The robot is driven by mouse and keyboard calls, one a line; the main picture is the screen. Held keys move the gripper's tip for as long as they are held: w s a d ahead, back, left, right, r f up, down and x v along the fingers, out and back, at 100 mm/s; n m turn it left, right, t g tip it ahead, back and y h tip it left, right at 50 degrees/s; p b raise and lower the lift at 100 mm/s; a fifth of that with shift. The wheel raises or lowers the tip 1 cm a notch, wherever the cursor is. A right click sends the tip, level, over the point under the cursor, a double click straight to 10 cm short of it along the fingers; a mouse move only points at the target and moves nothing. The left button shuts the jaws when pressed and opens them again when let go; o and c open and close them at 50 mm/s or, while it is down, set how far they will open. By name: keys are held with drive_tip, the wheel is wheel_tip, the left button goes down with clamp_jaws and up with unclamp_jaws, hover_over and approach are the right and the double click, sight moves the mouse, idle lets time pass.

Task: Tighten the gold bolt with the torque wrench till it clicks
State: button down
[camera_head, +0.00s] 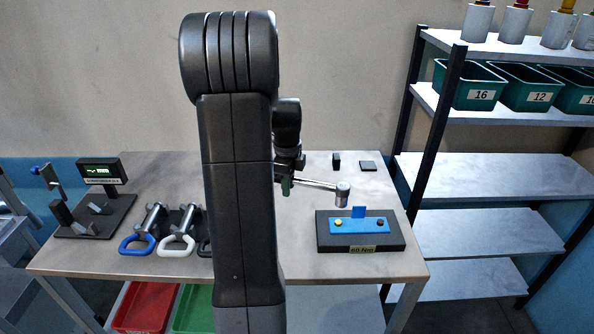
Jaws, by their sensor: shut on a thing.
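My gripper (287,178) is shut on the torque wrench (320,185), partly hidden behind my own arm. A short piece of the wrench's green handle shows below the gripper. The steel shaft points right and ends in a grey cylindrical socket head (343,195). The gold bolt (338,223) sits at the left end of a blue plate (359,227) on a dark block (392,245) labelled 60 Nm. The socket appears above and behind the gold bolt, apart from it. A dark bolt (380,223) sits at the plate's right end.
Wrenches with blue (137,244) and white (175,245) loop handles lie left on the table (300,262). A tester with a green display (101,171) stands far left. Two small black blocks (336,160) are at the back. A shelf rack (459,180) stands right.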

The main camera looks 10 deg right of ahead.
drive_tip(key=shift+s+a, duration=0.25)
drive_tip(key=shift+s, duration=0.05)
drive_tip(key=shift+s+f, duration=0.1)
drive_tip(key=shift+f, duration=0.15)
wheel_tip(320, 180, down, 5)
drive_tip(key=b, duration=0.4)
drive_tip(key=shift+r, duration=0.1)
drive_tip(key=s+n, duration=0.2)
drive_tip(key=s+a+n+b, duration=0.1)
drive_tip(key=s+n, duration=0.1)
drive_tip(key=s, duration=0.1)
drive_tip(key=s+a+n, duration=0.1)
drive_tip(key=s+n, duration=0.1)
drive_tip(key=shift+s+r+b, duration=0.15)
drive_tip(key=shift+s+b, duration=0.15)
drive_tip(key=shift+s, duration=0.1)
drive_tip(key=shift+s+n, duration=1)
drive_tip(key=shift+s, duration=0.1)
drive_tip(key=shift+f+b, duration=0.65)
drive_tip(key=shift+f, duration=0.25)
